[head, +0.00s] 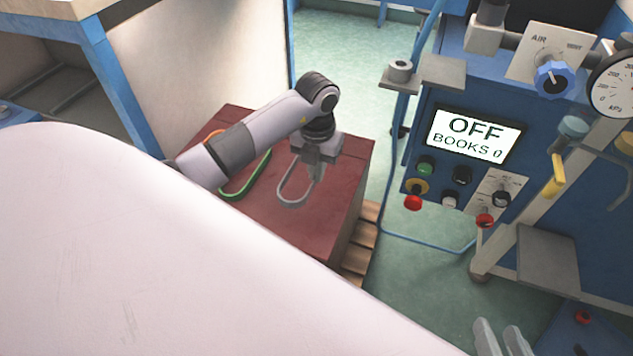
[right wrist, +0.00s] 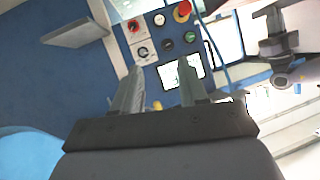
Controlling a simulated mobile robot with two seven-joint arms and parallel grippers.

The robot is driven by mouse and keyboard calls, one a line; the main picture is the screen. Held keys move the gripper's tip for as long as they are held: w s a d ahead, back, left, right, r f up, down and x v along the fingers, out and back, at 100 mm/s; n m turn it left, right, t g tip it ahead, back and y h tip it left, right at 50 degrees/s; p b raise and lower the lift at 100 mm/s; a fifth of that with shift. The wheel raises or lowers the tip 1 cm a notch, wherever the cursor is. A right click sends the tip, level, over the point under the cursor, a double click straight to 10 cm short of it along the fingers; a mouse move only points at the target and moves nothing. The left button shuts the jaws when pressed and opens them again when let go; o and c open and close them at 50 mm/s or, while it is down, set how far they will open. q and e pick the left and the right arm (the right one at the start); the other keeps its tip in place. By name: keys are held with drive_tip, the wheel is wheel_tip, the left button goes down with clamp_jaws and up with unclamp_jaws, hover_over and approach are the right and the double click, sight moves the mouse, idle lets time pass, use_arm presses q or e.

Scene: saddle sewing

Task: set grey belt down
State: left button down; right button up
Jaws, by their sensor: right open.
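The grey belt (head: 281,186) is a narrow oval loop over the dark red block's top in the head view. My left gripper (head: 317,174) comes down at the belt's right side and appears shut on it; the fingertips are small here. I cannot tell whether the belt touches the red top. My right gripper (head: 502,342) shows at the bottom edge, far from the belt. It is open and empty in the right wrist view (right wrist: 160,88).
The dark red block (head: 335,195) stands on a wooden pallet (head: 361,245). A green belt (head: 247,182) and an orange one (head: 213,136) lie left of the grey belt, partly behind my left arm. A blue machine with an OFF display (head: 474,137) stands right. A large pale surface fills the lower left.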

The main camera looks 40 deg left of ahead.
sight(317, 196)
use_arm(q)
wheel_tip(317, 196, down, 5)
drive_tip(key=shift+r+b, duration=0.15)
drive_tip(key=shift+b, duration=0.65)
drive_tip(key=shift+f, duration=0.3)
use_arm(e)
drive_tip(key=shift+w+a+f+y, duration=0.1)
drive_tip(key=shift+a+y, duration=0.15)
drive_tip(key=shift+a, duration=0.15)
drive_tip(key=shift+w+a+f+y, duration=0.1)
drive_tip(key=shift+a+y, duration=0.15)
drive_tip(key=shift+a, duration=0.1)
use_arm(q)
drive_tip(key=shift+f, duration=0.1)
drive_tip(key=c, duration=1.3)
unclamp_jaws()
wheel_tip(317, 196, up, 12)
drive_tip(key=p, duration=0.4)
use_arm(e)
drive_tip(key=d, duration=0.1)
drive_tip(key=d+h, duration=0.1)
drive_tip(key=s+d+r+h, duration=0.1)
drive_tip(key=shift+s+d+n, duration=0.1)
drive_tip(key=shift+d+n, duration=0.1)
drive_tip(key=shift+n, duration=0.1)
